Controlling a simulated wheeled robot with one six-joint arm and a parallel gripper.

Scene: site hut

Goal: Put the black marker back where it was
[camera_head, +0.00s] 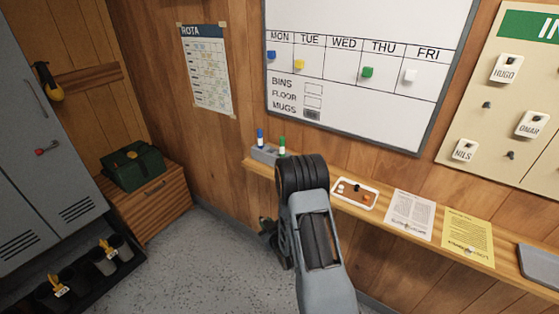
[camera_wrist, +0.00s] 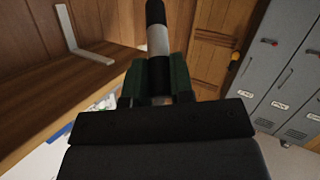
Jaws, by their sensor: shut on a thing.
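The black marker (camera_wrist: 156,40), with a pale band around its middle, is between the dark green fingertips of my gripper (camera_wrist: 159,78) in the wrist view. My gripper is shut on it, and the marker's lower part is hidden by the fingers. In the head view my arm hides most of the gripper, and I cannot make out the marker there. A grey holder (camera_head: 264,154) sits at the left end of the wooden shelf, with a blue marker (camera_head: 260,138) and a green marker (camera_head: 282,145) standing in it.
The shelf (camera_head: 330,198) also bears a small tray (camera_head: 341,187), a white sheet (camera_head: 410,214), a yellow sheet (camera_head: 466,236) and a grey flat object (camera_head: 541,263). A whiteboard (camera_head: 345,122) hangs above. A wooden chest (camera_head: 158,207) stands at left; open floor lies between.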

